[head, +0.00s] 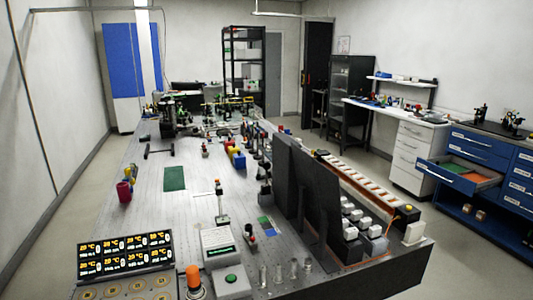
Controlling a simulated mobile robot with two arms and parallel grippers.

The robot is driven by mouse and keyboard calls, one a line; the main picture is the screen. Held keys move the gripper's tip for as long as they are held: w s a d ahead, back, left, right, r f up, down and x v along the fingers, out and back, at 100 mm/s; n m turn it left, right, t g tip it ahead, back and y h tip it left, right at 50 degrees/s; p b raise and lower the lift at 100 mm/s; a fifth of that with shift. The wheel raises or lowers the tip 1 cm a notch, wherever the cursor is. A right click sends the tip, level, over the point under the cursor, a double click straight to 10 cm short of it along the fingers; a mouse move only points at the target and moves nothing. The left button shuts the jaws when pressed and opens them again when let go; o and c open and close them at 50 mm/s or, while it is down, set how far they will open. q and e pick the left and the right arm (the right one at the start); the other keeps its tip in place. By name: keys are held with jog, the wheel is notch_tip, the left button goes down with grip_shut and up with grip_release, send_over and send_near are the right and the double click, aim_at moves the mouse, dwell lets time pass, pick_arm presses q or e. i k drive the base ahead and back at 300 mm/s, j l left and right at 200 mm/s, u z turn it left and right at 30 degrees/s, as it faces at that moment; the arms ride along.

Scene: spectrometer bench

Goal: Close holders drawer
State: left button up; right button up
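A blue drawer (446,177) stands pulled out of the blue cabinet (484,149) at the right side of the room. Its inside shows grey and orange compartments with a green patch. A pale label on the drawer front is too small to read, so I cannot tell whether it is the holders drawer. The other drawers in view on this cabinet appear shut. Neither of my grippers is in view.
A long optical bench (145,205) with many instruments fills the middle. A black panel (310,195) stands on its right part. A white drawer unit (419,150) stands left of the blue cabinet. Open floor (455,245) lies between bench and cabinet.

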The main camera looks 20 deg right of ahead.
aim_at(458, 171)
jog(key=z, duration=1.8)
jog(key=i+j+z, duration=0.1)
jog(key=i+z, duration=0.25)
jog(key=i, duration=0.6)
jog(key=i+l+z, duration=0.15)
jog(key=i+z, duration=0.35)
jog(key=i, duration=1.7)
jog(key=i+j+u, duration=0.25)
jog(key=i+u, duration=0.7)
jog(key=i, duration=0.15)
jog(key=i+l+u, duration=0.2)
jog(key=i+u, duration=0.3)
jog(key=i, duration=0.1)
